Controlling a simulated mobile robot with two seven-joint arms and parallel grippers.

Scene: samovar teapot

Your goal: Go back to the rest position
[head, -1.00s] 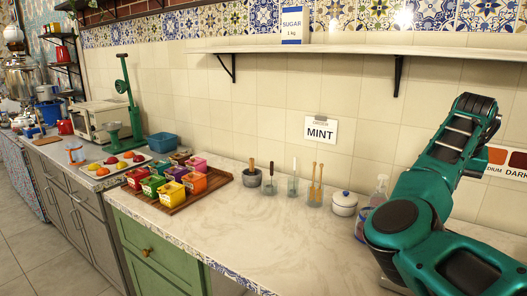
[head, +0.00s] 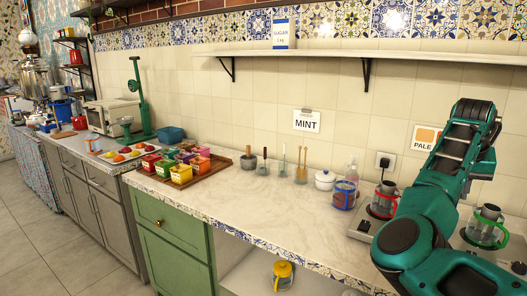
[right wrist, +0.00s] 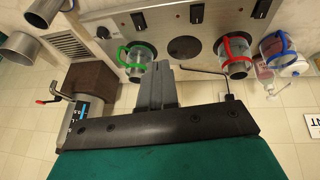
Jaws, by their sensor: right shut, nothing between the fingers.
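My right arm (head: 437,200) rises folded at the right of the head view, over the counter's right part. My right gripper (right wrist: 158,85) shows in the right wrist view with its grey fingers together and nothing between them. In that view a glass vessel with a green handle (right wrist: 137,57) is close to the fingertips, but I cannot tell that they touch. My left gripper is in no view.
Red-handled (head: 384,197) and green-handled (head: 487,226) vessels stand on the hotplate beside my arm. A tray of colored boxes (head: 205,182) stands farther left. The middle counter (head: 265,210) is clear.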

